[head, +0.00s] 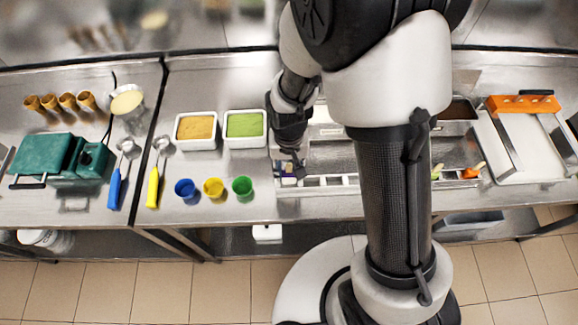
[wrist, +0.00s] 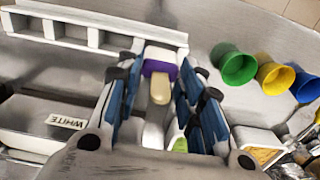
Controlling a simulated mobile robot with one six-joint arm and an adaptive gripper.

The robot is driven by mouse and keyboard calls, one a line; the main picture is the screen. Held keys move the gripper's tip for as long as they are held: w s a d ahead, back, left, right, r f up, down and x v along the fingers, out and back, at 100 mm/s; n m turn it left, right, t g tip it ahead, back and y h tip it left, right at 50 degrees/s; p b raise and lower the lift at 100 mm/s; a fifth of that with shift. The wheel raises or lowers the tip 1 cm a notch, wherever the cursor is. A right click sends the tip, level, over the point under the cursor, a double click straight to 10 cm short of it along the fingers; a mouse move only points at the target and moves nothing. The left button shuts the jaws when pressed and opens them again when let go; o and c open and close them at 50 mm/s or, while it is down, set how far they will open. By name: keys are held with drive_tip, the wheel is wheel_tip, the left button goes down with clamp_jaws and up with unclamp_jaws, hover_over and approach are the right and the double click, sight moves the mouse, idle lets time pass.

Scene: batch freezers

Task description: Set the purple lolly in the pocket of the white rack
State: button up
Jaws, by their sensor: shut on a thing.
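The purple lolly (wrist: 160,69) is between the blue-padded fingers of my gripper (wrist: 160,64) in the wrist view, with its beige stick pointing toward the camera. My gripper is shut on it. The white rack (wrist: 180,38) runs across the upper left of that view, with a row of square pockets. The lolly is at the rack's right end there, in or just over the end pocket; I cannot tell whether it is seated. In the head view my gripper (head: 290,166) points down at the left end of the white rack (head: 320,182), largely hiding the lolly.
Green (head: 242,187), yellow (head: 213,188) and blue (head: 185,189) cups stand left of the rack. Two tubs, tan (head: 196,145) and green (head: 245,142), stand behind them. A box marked WHITE (wrist: 65,122) is in the wrist view. An orange holder (head: 520,105) stands far right.

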drive_tip(key=shift+f+b, duration=1.65)
drive_tip(key=shift+f, duration=0.35)
idle(1.1)
idle(0.3)
drive_tip(key=o, duration=1.1)
drive_tip(key=shift+r, duration=0.1)
wheel_tip(320, 180, up, 11)
drive_tip(key=shift+r, duration=0.45)
